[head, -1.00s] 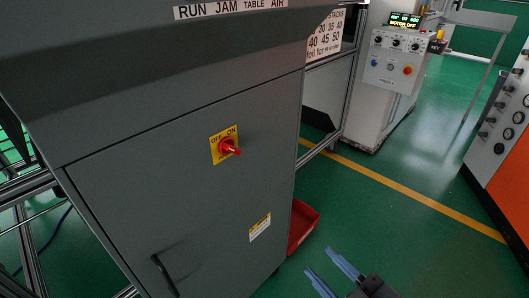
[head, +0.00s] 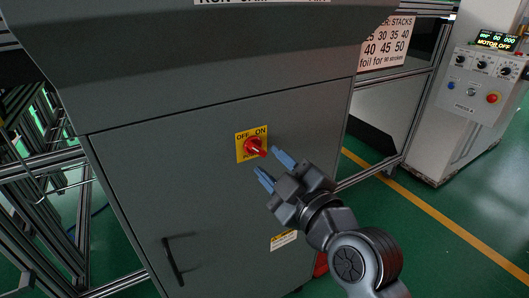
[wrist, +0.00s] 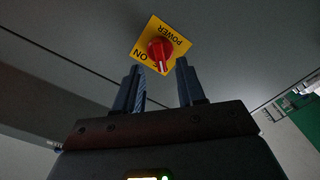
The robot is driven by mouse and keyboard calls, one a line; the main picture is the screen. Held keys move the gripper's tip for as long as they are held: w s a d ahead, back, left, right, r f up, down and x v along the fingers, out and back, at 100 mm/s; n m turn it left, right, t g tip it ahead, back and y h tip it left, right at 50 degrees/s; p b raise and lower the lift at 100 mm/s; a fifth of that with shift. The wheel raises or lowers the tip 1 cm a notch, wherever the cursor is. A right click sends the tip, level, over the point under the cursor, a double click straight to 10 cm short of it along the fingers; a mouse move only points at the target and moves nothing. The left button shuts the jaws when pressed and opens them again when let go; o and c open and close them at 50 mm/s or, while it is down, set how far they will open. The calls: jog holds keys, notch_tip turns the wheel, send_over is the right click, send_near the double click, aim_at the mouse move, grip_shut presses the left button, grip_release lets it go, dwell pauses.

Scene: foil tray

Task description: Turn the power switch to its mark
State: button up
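The power switch is a red knob (head: 255,147) on a yellow plate (head: 240,156) marked OFF at left and ON at right, on the grey cabinet front. In the wrist view the red knob (wrist: 159,50) has a white line pointing down the picture, towards the gripper. The words ON and POWER show there; OFF cannot be made out. My gripper (head: 271,167) is open and empty, its blue fingertips just right of and below the knob in the head view. In the wrist view, my gripper (wrist: 159,67) has a fingertip on either side below the knob; contact cannot be told.
The grey cabinet (head: 180,190) has a black handle (head: 173,262) at lower left and a small label (head: 284,240) below my gripper. A white control console (head: 470,110) stands at the right. Green floor with a yellow line (head: 440,218) is open there.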

aim_at(260, 152)
jog(key=x, duration=0.5)
grip_shut()
dwell(0.3)
